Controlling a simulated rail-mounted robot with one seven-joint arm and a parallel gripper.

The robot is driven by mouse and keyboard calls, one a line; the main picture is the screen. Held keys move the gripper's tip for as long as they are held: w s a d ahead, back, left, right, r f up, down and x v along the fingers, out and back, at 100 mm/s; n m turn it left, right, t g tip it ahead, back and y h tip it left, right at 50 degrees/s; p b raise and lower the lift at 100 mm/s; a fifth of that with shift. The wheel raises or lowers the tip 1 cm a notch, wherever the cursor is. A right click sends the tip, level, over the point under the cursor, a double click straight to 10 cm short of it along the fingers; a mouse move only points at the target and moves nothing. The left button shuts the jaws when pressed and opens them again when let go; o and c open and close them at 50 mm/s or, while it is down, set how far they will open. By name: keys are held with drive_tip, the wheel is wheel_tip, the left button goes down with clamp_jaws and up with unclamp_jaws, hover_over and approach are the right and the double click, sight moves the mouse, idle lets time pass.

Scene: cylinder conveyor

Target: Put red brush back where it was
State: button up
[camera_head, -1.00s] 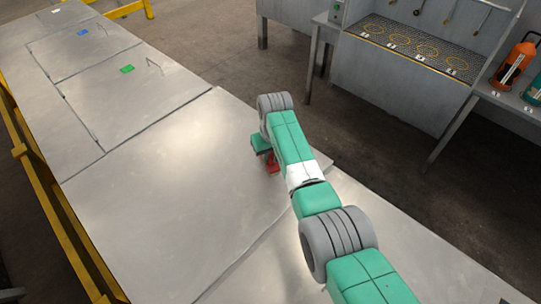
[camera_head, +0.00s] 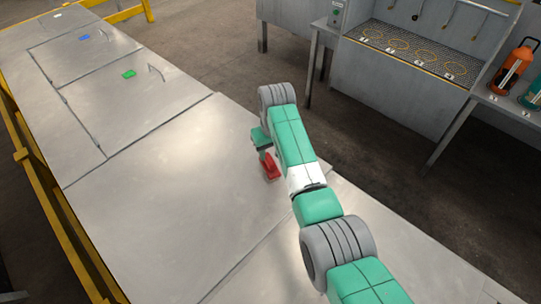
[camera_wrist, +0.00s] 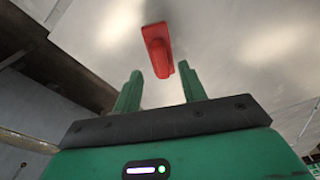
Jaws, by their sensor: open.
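The red brush (camera_head: 270,168) lies on the metal table top (camera_head: 170,190), beside my arm in the head view. In the wrist view the red brush (camera_wrist: 158,50) is ahead of my gripper, above and between the two finger tips in the picture. My gripper (camera_wrist: 162,80) has its two green fingers apart with nothing between them that I can tell is held. In the head view my gripper (camera_head: 262,145) is partly hidden by my own arm, at the brush's upper left.
Flat panels with green (camera_head: 129,74) and blue (camera_head: 84,37) labels and small handles lie farther along the table. A yellow rail (camera_head: 50,205) runs along its left side. At right stand a bench with numbered yellow rings (camera_head: 398,45) and an orange canister (camera_head: 513,65).

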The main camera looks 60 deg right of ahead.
wheel_tip(320, 180, up, 7)
drive_tip(key=shift+s+a+f+p, duration=0.2)
drive_tip(key=shift+s+a+p, duration=0.05)
drive_tip(key=shift+s+p, duration=0.05)
drive_tip(key=w+a+r+n+t+h, duration=0.35)
drive_tip(key=w+a+r+t, duration=0.45)
drive_tip(key=w+a+r, duration=0.9)
drive_tip(key=w+a+r+t, duration=0.2)
drive_tip(key=a+r+t, duration=0.25)
drive_tip(key=a, duration=0.35)
drive_tip(key=s+a+r+n+t+y, duration=0.15)
drive_tip(key=s+a+r+t, duration=0.3)
drive_tip(key=a+r, duration=0.5)
drive_tip(key=s+a+r+n+t+y, duration=0.1)
drive_tip(key=s+a+r+n+t, duration=0.15)
drive_tip(key=s+a+r, duration=0.45)
drive_tip(key=s+a+r+t+y, duration=0.1)
drive_tip(key=s+a+r+t, duration=0.3)
drive_tip(key=a, duration=0.5)
drive_tip(key=s+r, duration=0.2)
drive_tip(key=s, duration=0.1)
drive_tip(key=shift+s+a+r+y, duration=0.2)
drive_tip(key=shift+s+r+y, duration=0.1)
drive_tip(key=shift+s+y, duration=0.1)
